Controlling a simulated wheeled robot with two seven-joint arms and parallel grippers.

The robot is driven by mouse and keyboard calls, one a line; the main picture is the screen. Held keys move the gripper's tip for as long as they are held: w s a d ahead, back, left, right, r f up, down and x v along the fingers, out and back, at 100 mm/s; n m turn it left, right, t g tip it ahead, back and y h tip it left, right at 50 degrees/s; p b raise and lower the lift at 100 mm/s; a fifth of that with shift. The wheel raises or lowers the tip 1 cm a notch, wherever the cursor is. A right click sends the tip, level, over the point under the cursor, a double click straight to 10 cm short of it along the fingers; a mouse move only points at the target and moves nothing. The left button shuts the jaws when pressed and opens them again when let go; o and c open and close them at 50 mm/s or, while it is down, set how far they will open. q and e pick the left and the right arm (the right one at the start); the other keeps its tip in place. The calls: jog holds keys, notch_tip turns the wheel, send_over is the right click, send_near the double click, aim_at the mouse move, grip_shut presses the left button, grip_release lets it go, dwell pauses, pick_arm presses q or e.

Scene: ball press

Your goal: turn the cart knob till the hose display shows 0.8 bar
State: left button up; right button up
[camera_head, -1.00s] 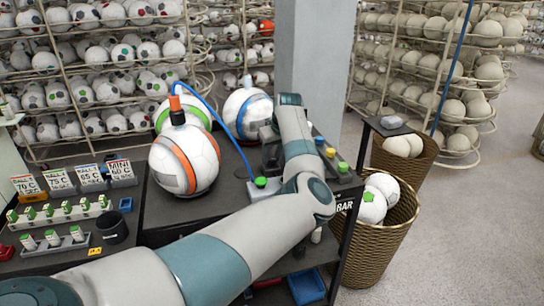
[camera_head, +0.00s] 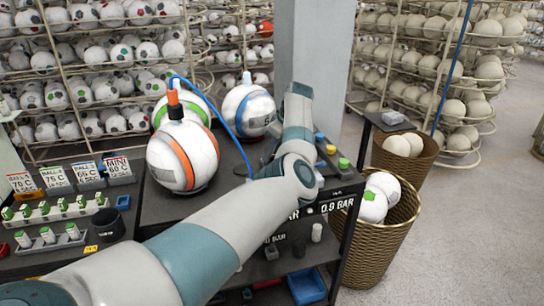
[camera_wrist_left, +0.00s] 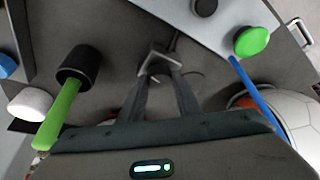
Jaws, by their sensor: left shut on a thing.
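My left arm reaches across the cart (camera_head: 150,213) and hides most of its controls in the head view. The left gripper (camera_wrist_left: 160,68) shows in the left wrist view, its two dark fingers converged on a small grey piece that looks like the cart knob; the piece is mostly hidden. In the head view a display (camera_head: 337,205) on the cart's front edge reads 0.9 BAR. A second BAR label beside it is partly covered by my arm, so I cannot tell for certain which is the hose display. My right gripper is not in view.
A white and orange ball (camera_head: 183,155) with a hose fitting stands on the cart. A blue hose (camera_head: 208,103) arches behind it. The left wrist view shows a green button (camera_wrist_left: 252,41) and a black knob (camera_wrist_left: 76,64) beside the fingers. A wicker basket (camera_head: 375,240) stands right of the cart.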

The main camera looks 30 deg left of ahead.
pick_arm(q)
jog(key=shift+n, duration=0.5)
jog(key=o, duration=1.1)
jog(key=shift+c, duration=0.2)
jog(key=shift+r+b, duration=0.15)
jog(key=shift+b, duration=0.2)
